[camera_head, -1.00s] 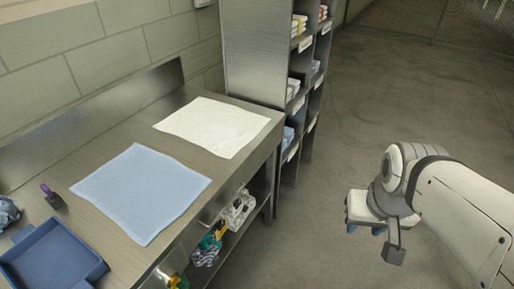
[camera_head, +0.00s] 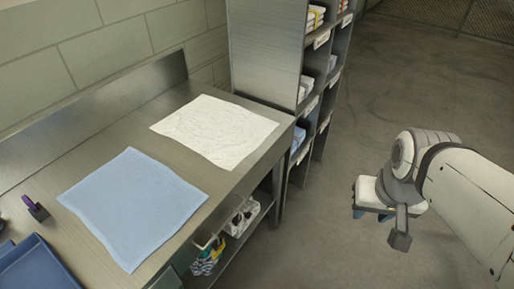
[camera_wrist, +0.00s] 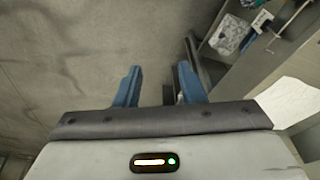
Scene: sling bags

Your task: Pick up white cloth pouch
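A white bundle with dark spots (camera_head: 241,215) sits on the lower shelf under the counter; it may be the white cloth pouch, but it is too small to be sure. Pale patterned items on a shelf also show in the wrist view (camera_wrist: 230,36). A flat white cloth (camera_head: 216,130) lies on the counter top. My gripper (camera_head: 372,212) hangs over the floor right of the counter, apart from all these things. In the wrist view its two blue fingers (camera_wrist: 158,85) are spread with nothing between them.
A blue cloth (camera_head: 135,207) lies flat on the steel counter (camera_head: 100,150), beside a purple-handled item (camera_head: 35,207) and a blue tray (camera_head: 35,270). A striped, colourful bundle (camera_head: 207,257) is on the lower shelf. A tall shelf unit (camera_head: 265,55) stands behind. The floor at right is clear.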

